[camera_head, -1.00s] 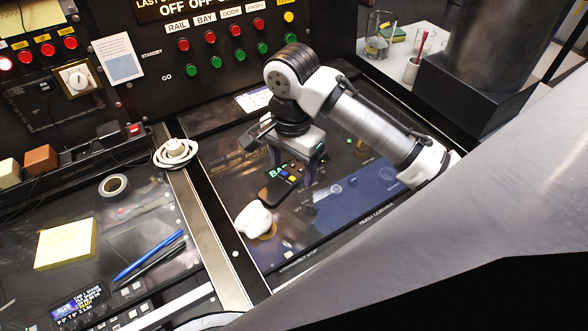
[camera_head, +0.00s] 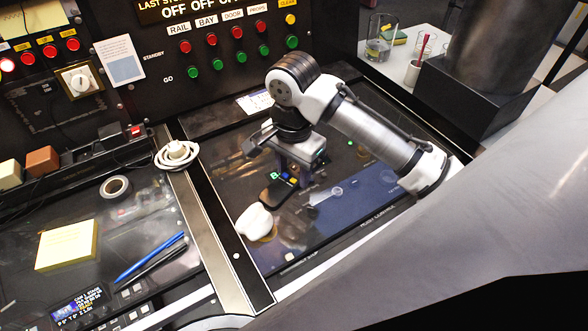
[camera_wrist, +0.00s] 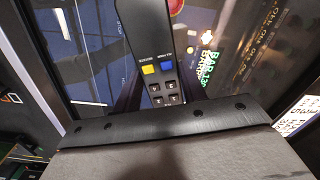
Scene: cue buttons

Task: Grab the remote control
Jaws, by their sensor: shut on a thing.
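The remote control (camera_head: 275,191) is black with coloured buttons and stands out over the dark glass screen of the console. In the head view my gripper (camera_head: 290,180) points down over it and covers part of it. In the wrist view the remote (camera_wrist: 158,70) shows a yellow and a blue button and several grey keys, and its near end runs under the edge of my gripper housing. My gripper is shut on the remote. The fingertips are mostly hidden, and I cannot tell whether the remote still touches the screen.
A white lumpy object (camera_head: 255,222) lies close by at the lower left. A coiled white cable (camera_head: 177,154) sits on the metal strip. A tape roll (camera_head: 115,187), yellow notes (camera_head: 66,245) and pens (camera_head: 150,257) lie on the left panel. The button panel (camera_head: 225,60) rises behind.

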